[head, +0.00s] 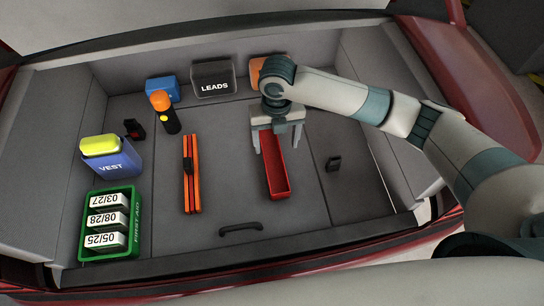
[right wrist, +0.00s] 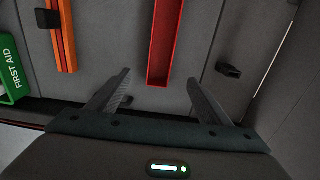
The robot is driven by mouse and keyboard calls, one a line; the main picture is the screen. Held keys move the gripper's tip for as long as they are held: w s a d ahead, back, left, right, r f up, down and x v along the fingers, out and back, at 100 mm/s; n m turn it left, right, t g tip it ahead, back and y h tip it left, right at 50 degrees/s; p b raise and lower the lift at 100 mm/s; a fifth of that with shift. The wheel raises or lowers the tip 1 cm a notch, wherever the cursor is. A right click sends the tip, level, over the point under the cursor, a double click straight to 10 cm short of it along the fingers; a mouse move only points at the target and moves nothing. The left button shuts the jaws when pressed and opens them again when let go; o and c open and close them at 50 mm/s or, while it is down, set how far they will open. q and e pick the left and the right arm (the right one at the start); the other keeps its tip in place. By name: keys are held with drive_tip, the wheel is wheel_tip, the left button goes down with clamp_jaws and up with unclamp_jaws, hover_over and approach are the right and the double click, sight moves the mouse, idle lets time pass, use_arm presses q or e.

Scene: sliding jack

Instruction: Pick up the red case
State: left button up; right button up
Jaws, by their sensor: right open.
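The red case (head: 276,172) is a long, narrow, open-topped tray lying on the trunk floor, right of centre in the head view. It also shows in the right wrist view (right wrist: 161,45), running up and down the picture at top centre. My right gripper (head: 271,148) is open above the far part of the case. In the right wrist view its two fingers (right wrist: 160,95) are spread apart with nothing between the tips. The far end of the case is partly hidden by the gripper in the head view. My left gripper is not in view.
Orange folded bars (head: 191,180) lie left of the case. A green first aid box (head: 110,250), a blue vest box (head: 125,162), an orange-and-black flashlight (head: 165,115) and a LEADS case (head: 213,78) stand around. Small black latches and a floor handle (head: 241,228) stick up.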

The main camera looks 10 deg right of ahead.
drive_tip(key=shift+f, duration=0.1)
drive_tip(key=p, duration=0.1)
hover_over(276, 179)
wheel_tip(276, 179, down, 5)
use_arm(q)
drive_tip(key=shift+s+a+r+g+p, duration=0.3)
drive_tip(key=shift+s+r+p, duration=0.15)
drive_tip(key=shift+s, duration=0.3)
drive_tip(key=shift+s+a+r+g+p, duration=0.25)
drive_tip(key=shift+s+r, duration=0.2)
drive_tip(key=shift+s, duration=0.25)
use_arm(e)
drive_tip(key=shift+w+f, duration=0.2)
drive_tip(key=shift+f, duration=1.6)
drive_tip(key=shift+w+f, duration=0.2)
drive_tip(key=shift+f, duration=1.55)
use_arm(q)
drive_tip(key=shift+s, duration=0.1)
use_arm(e)
drive_tip(key=shift+s+f+p, duration=0.3)
drive_tip(key=shift+f+p, duration=0.25)
drive_tip(key=shift+f, duration=0.15)
drive_tip(key=shift+s+f+p, duration=0.2)
drive_tip(key=shift+f+p, duration=0.15)
drive_tip(key=shift+f, duration=1.55)
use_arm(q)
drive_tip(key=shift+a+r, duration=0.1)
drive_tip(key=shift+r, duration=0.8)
